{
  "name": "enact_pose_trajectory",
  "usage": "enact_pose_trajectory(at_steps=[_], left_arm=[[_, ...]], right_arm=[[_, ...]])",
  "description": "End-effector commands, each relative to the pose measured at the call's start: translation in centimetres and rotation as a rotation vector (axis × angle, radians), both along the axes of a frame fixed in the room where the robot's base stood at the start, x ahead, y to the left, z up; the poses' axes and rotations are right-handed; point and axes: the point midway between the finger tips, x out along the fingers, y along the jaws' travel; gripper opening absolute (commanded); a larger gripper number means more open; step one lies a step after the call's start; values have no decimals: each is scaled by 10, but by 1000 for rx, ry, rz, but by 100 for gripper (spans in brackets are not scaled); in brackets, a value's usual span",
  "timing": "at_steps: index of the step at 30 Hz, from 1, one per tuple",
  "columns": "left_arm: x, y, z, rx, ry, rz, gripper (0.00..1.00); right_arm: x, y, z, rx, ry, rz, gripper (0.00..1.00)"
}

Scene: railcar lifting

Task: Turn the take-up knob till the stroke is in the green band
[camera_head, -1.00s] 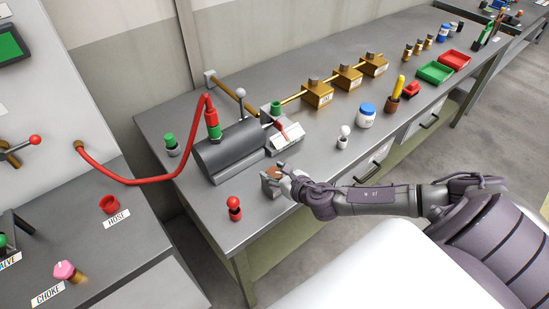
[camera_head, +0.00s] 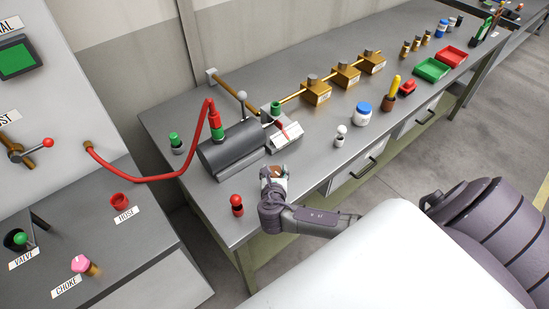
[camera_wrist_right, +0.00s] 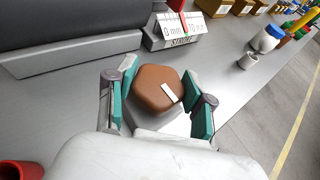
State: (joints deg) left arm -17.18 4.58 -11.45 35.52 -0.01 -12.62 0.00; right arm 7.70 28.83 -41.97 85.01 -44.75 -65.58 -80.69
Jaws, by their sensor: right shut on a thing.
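The brown take-up knob (camera_wrist_right: 158,91), with a white mark on its top, shows between the teal finger pads of my right gripper (camera_wrist_right: 162,92) in the wrist view. The right gripper is shut on it. In the head view, my right gripper (camera_head: 274,180) is at the bench front, with the brown knob (camera_head: 277,170) partly hidden by the hand. The white stroke scale (camera_head: 288,135) stands behind the knob with a red pointer. My left gripper is out of view.
A dark cylinder (camera_head: 232,148) lies behind the gripper, joined to a red hose (camera_head: 160,176). A red-topped post (camera_head: 237,204) stands close at left. A small white-topped cup (camera_head: 340,135) and a white jar (camera_head: 363,113) stand at right. Bare bench lies between.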

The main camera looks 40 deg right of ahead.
Motion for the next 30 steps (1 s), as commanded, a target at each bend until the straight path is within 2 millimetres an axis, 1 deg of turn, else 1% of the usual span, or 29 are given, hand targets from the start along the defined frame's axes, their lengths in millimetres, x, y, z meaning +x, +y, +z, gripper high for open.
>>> enact_pose_trajectory(at_steps=[15, 16, 19, 20, 30], left_arm=[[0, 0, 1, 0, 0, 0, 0], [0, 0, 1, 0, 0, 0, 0], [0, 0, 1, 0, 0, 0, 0], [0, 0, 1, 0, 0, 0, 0], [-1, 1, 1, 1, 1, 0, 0]], right_arm=[[1, 0, 0, -1, -2, -17, 18], [1, 0, 0, -1, -2, -17, 57], [1, 0, 0, -1, -2, -17, 74], [1, -1, 0, -1, -2, -17, 78], [-1, 1, 1, -1, -1, -16, 78]])
